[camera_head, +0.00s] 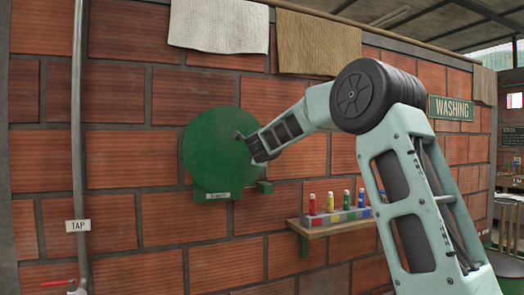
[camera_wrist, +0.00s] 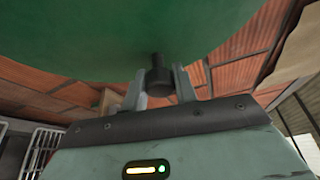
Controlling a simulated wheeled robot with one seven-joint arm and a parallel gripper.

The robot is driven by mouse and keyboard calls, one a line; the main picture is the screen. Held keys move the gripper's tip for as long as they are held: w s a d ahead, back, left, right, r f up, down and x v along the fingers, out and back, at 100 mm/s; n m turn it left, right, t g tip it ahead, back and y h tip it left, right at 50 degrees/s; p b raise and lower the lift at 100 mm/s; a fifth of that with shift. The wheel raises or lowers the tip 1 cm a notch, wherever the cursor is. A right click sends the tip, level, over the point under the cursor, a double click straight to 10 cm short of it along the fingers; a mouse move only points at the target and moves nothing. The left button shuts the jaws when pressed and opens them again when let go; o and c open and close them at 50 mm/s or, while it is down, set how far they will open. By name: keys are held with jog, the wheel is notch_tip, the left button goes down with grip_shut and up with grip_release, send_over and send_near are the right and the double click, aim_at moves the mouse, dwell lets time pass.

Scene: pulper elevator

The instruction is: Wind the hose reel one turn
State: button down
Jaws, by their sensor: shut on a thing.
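The green hose reel (camera_head: 207,150) is a round disc on the brick wall, with a small label plate below it. In the wrist view its green face (camera_wrist: 130,35) fills the top. A dark crank knob (camera_wrist: 157,80) stands out from the reel, between the two fingers of my gripper (camera_wrist: 160,85). My gripper is shut on this knob. In the head view my gripper (camera_head: 248,145) reaches the right side of the disc and hides the knob partly. No hose shows in either view.
A wooden shelf (camera_head: 335,226) with several coloured bottles is on the wall to the right of the reel, below my arm. A vertical pipe (camera_head: 77,130) with a TAP label and a red handle is at the left. Cloths (camera_head: 219,27) hang above.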

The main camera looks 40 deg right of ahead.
jog(key=shift+f, duration=0.1)
jog(key=c, duration=1.1)
grip_release()
jog(key=b+v, duration=0.3)
jog(key=v, duration=1.4)
jog(key=shift+s+a, duration=0.15)
